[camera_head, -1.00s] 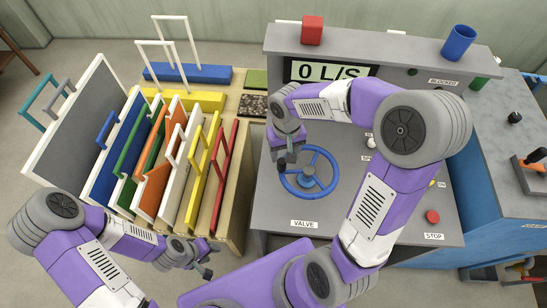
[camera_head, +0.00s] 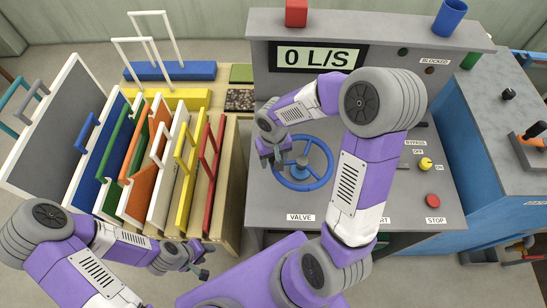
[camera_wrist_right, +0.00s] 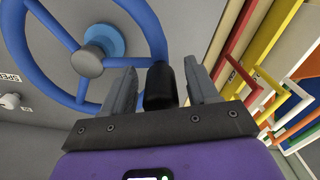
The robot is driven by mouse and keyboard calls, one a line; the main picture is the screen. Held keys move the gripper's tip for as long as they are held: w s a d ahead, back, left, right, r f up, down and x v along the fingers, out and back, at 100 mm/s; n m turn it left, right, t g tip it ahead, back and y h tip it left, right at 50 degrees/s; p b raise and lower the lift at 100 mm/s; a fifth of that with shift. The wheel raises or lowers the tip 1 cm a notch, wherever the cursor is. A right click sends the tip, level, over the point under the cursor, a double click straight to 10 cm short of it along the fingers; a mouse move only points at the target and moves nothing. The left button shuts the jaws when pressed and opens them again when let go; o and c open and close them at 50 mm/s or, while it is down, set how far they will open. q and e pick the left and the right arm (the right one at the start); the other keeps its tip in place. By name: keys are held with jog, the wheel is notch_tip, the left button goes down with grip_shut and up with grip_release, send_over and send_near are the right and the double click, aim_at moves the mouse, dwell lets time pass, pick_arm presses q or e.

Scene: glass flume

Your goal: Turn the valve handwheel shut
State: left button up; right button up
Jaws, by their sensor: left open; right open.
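The blue valve handwheel (camera_head: 322,152) lies on the grey console above the VALVE label, with a pale hub in its middle. It also shows in the right wrist view (camera_wrist_right: 156,37). My right gripper (camera_head: 271,163) is at the left side of the rim in the head view. In the right wrist view my right gripper (camera_wrist_right: 157,75) is open, with a black knob (camera_wrist_right: 159,88) at the rim between its fingers. Whether a finger touches the knob I cannot tell. My left gripper (camera_head: 203,274) is open and empty, low in front of the rack, away from the wheel.
The display (camera_head: 318,57) reads 0 L/S. A red block (camera_head: 296,13) and a blue cup (camera_head: 449,17) stand on the console's top ledge. A red STOP button (camera_head: 432,200) is at the lower right. A rack of coloured panels (camera_head: 130,160) stands close on the left.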

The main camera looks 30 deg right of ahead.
grip_shut()
dwell(0.3)
